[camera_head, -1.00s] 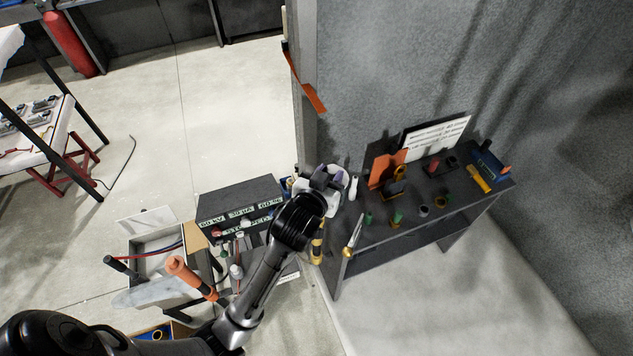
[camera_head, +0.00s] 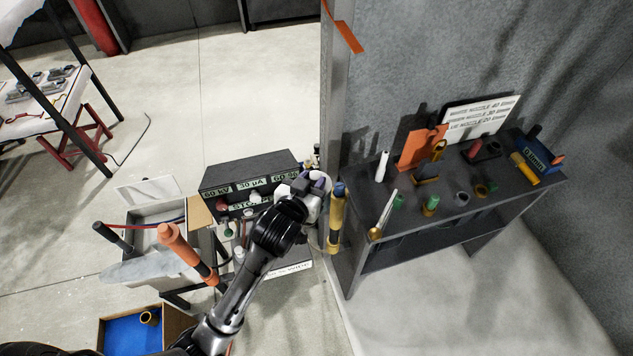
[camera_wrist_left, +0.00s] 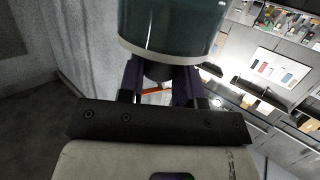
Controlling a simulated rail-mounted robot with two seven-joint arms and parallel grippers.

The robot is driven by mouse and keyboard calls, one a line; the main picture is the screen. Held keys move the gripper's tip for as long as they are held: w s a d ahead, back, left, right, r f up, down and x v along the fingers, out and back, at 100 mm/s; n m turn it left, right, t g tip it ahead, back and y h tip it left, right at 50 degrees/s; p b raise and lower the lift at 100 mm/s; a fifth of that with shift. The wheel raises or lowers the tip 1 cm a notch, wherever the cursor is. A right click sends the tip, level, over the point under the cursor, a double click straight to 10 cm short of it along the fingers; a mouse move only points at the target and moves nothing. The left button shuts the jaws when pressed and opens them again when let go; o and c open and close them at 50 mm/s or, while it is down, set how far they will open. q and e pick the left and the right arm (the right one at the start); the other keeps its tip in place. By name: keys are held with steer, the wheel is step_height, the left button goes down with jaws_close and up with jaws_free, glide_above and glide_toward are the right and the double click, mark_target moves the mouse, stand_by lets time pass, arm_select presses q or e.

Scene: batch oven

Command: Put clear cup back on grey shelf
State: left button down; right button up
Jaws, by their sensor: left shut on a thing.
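My left gripper (camera_head: 316,186) is beside the control box, just left of the dark grey shelf unit (camera_head: 372,262). In the left wrist view its fingers (camera_wrist_left: 163,76) are shut on a clear, teal-tinted cup (camera_wrist_left: 172,28) with a pale rim, cut off by the top edge. In the head view I cannot make out the cup; the gripper and wrist hide that spot. The shelf's top holds several small parts, with bare patches between them. My right gripper is not in view.
The control box (camera_head: 250,170) with label strips stands left of the gripper. A yellow and blue tool (camera_head: 336,220) hangs at the shelf's left end. A white bottle (camera_head: 383,166), orange plate (camera_head: 421,148) and white sign (camera_head: 482,118) stand on the shelf. A grey post (camera_head: 333,90) rises behind.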

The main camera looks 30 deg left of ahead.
arm_select(q)
steer(key=w+a+f+b, duration=0.1)
steer(key=a+f+b, duration=0.2)
steer(key=f, duration=1)
steer(key=w+a+f+n+y+b, duration=0.1)
steer(key=a+f+b, duration=0.3)
steer(key=f+b, duration=0.5)
steer(key=w+a+f+y+b, duration=0.1)
steer(key=a+f+b, duration=0.3)
steer(key=f, duration=1.4)
steer(key=shift+w+a+n+b, duration=0.3)
steer(key=shift+w+b, duration=0.1)
steer(key=shift+b, duration=0.6)
steer(key=shift+f, duration=0.1)
step_height(320, 180, down, 7)
steer(key=b, duration=0.5)
steer(key=shift+f, duration=0.15)
steer(key=shift+f+b, duration=0.4)
steer(key=shift+b, duration=0.1)
